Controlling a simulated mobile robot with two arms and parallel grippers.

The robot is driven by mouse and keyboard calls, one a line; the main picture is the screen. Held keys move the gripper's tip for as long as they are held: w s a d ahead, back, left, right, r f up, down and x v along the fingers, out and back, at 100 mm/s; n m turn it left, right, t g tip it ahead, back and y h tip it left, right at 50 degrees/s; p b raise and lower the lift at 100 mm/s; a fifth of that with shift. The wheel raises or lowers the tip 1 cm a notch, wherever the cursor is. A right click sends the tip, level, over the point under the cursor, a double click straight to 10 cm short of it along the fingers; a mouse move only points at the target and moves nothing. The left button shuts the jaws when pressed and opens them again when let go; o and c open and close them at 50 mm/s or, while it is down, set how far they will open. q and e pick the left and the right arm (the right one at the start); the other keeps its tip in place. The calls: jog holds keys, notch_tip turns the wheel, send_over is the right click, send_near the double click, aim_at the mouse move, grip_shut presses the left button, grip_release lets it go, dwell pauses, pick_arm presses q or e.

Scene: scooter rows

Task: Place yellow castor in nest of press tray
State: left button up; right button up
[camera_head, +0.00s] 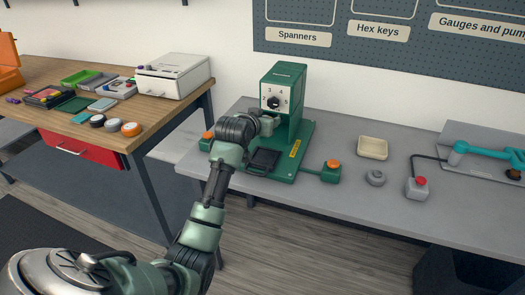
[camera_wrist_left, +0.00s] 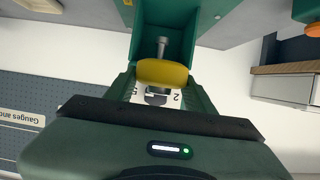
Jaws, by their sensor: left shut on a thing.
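The yellow castor (camera_wrist_left: 162,72) shows in the left wrist view with its metal stem pointing toward the top of the picture. My left gripper (camera_head: 266,124) is shut on it, in front of the green press (camera_head: 290,85) and just below its numbered dial. In the head view the gripper hides the castor. The press tray (camera_head: 264,160) is a dark square on the green press base, below the gripper. Its nest cannot be made out. My right gripper is in neither view.
An orange button (camera_head: 334,164) is on the press base's right arm, another (camera_head: 208,135) at its left. Right of the press are a cream tray (camera_head: 373,147), a grey round part (camera_head: 375,177) and a red-button box (camera_head: 418,187). A wooden bench (camera_head: 150,115) stands left.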

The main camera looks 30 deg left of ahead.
aim_at(265, 157)
pick_arm(q)
notch_tip(265, 157, down, 12)
jog(key=shift+r, duration=0.1)
dwell(0.5)
jog(key=o, duration=1.5)
jog(key=shift+f, duration=0.2)
jog(key=shift+s+r, duration=0.1)
jog(key=shift+r, duration=0.1)
jog(key=v, duration=1.1)
jog(key=shift+s, duration=0.4)
jog(key=shift+d+r, duration=0.1)
